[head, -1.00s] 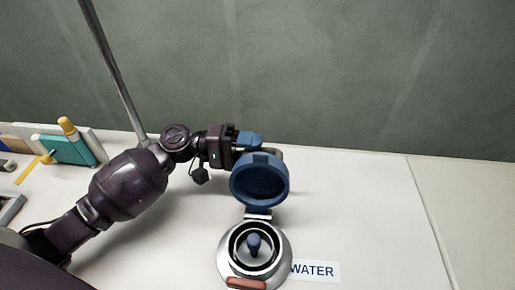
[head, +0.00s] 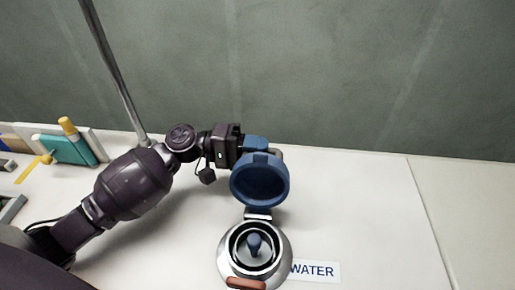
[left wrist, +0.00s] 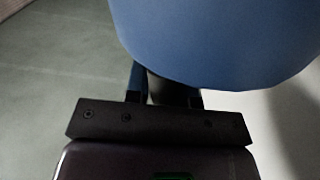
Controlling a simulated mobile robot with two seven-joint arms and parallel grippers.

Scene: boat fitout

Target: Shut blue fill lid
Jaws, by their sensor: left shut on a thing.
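The blue fill lid (head: 260,181) stands open and upright on its hinge above the round metal water fill (head: 229,262), its hollow underside facing me. Inside the fill's dark ring is a small blue knob (head: 254,244). My left gripper (head: 262,146) is behind the top of the lid, with its blue fingers partly hidden by it. It is shut on a dark grey part at the lid's back, seen between the fingers in the left wrist view. There the lid (left wrist: 215,40) fills the upper right. My right gripper is not in view.
A "WATER" label (head: 316,271) lies right of the fill, with a red-brown tab (head: 246,284) at the fill's front. A thin metal pole (head: 115,75) rises behind my left arm. A teal block (head: 68,149) and yellow items stand at far left. The white surface at right is clear.

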